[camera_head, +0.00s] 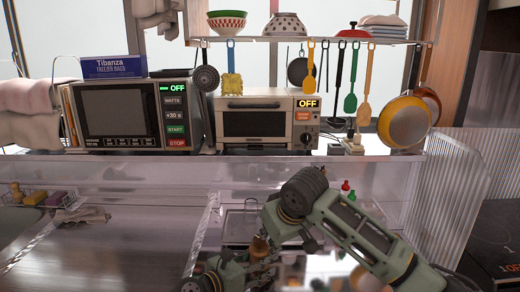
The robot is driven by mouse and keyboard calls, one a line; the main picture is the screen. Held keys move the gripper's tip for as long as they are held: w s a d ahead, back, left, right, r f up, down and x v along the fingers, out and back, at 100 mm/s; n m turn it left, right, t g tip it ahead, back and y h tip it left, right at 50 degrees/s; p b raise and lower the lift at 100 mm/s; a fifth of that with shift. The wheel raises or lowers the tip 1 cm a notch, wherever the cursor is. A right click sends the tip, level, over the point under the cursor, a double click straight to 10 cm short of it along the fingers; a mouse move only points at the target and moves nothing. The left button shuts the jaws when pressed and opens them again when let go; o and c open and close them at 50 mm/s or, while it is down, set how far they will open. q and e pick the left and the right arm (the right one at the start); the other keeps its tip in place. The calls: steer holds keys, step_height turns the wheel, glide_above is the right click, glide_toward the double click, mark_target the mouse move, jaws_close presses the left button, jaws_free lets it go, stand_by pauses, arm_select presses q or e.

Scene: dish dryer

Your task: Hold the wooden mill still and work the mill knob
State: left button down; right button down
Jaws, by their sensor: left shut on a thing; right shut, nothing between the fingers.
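The wooden mill (260,245) is a small brown upright shape at the bottom middle, mostly hidden by my grippers. My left gripper (255,270) comes in low from the left and is shut on the mill's body. My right arm reaches in from the right and bends down, with its gripper (268,238) shut and empty close by the mill's top. The mill knob cannot be made out clearly, and I cannot tell whether the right gripper touches it.
A microwave (185,118) and a toaster oven (252,124) stand on the shelf behind. Utensils hang from the rack (340,41) above. A dark cooktop (494,235) is at the right. A cloth (84,214) lies on the left counter, which has free room.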

steer(key=shift+w+a, duration=0.35)
steer(key=shift+a, duration=0.15)
stand_by(1.0)
steer(key=shift+s+a+f, duration=0.1)
steer(key=shift+s+a, duration=0.15)
steer(key=shift+s+a, duration=0.25)
steer(key=shift+a, duration=0.15)
steer(key=shift+a+f, duration=0.1)
stand_by(0.4)
steer(key=shift+s, duration=0.25)
step_height(320, 180, up, 6)
steer(key=shift+d+r, duration=0.2)
stand_by(0.4)
